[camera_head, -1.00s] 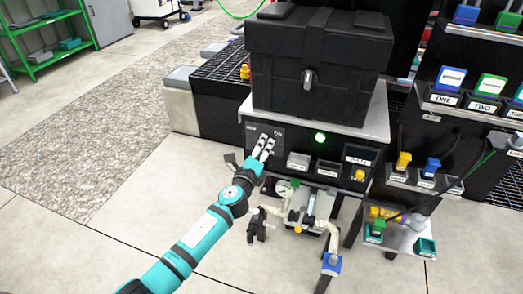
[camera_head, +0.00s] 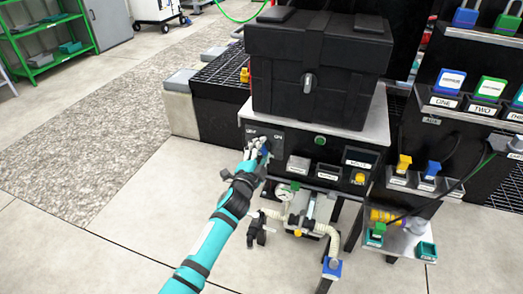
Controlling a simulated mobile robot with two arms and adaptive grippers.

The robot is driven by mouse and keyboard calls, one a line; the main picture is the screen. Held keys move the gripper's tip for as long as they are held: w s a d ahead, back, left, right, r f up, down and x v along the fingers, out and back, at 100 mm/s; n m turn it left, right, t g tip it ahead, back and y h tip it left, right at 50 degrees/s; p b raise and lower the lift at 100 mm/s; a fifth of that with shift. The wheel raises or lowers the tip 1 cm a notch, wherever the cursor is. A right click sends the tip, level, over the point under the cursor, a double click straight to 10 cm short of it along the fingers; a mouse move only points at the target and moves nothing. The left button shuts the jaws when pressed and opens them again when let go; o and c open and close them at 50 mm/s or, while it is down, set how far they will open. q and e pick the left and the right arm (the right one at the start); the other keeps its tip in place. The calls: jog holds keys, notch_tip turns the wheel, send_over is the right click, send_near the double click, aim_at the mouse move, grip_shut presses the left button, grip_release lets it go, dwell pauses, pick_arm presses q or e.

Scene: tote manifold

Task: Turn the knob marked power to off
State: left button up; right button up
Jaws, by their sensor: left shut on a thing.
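The front panel (camera_head: 335,149) below the black chest carries small labels and controls. My left arm comes up from the bottom, and my left gripper (camera_head: 262,149) is at the panel's left end, shut on the knob there. The fingers and wrist hide most of the knob, so its pointer cannot be read. Small pale marks (camera_head: 278,137) show on the panel just above the fingers; they are too small to read surely. A round green lamp (camera_head: 320,141) right of the gripper looks dark. My right gripper is not in view.
A black chest (camera_head: 317,70) stands on the bench above the panel. Below it are pale pipes (camera_head: 275,212) and a gauge (camera_head: 284,191). A rack with labelled coloured blocks (camera_head: 447,80) stands at the right. The floor at the left is clear.

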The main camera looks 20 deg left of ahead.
pick_arm(q)
jog(key=shift+n+p, duration=0.55)
jog(key=shift+n, duration=1.35)
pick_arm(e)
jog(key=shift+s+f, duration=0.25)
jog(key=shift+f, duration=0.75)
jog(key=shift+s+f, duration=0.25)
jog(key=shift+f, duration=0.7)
pick_arm(q)
jog(key=shift+f, duration=0.1)
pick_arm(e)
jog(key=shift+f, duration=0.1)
pick_arm(q)
jog(key=o, duration=1.2)
jog(key=shift+a, duration=0.1)
jog(key=shift+c, duration=0.2)
jog(key=s, duration=1.2)
jog(key=shift+a, duration=0.15)
